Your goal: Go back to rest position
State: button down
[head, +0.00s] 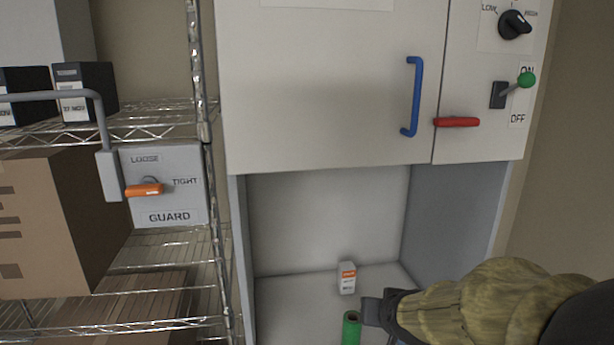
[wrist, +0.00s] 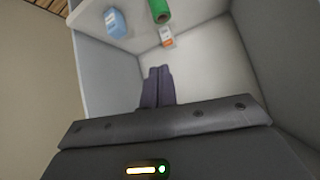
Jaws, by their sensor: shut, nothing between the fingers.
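My gripper (head: 372,311) is at the lower right of the head view, in front of the open bay of the white cabinet (head: 330,100). In the wrist view its two dark fingers (wrist: 159,74) are together with nothing between them. They point into the bay, apart from the things there. My arm wears a yellowish, fluffy-looking cover and comes in from the right.
A small white and orange box (head: 347,279) and a green cylinder (head: 351,328) are in the bay; a blue bottle-like thing (wrist: 116,23) shows only in the wrist view. A wire shelf (head: 150,124) with a guard box (head: 165,200) stands left. A blue door handle (head: 417,96) projects above.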

jog(key=s+f+n+g, duration=0.1)
jog(key=s+f+g, duration=0.2)
jog(key=s+f, duration=0.2)
jog(key=s+f+g, duration=0.3)
jog(key=s+f, duration=0.1)
jog(key=s, duration=0.5)
jog(key=shift+f+n+g, duration=0.3)
jog(key=shift+f+n, duration=0.05)
jog(key=shift+n, duration=0.05)
jog(key=shift+d, duration=0.1)
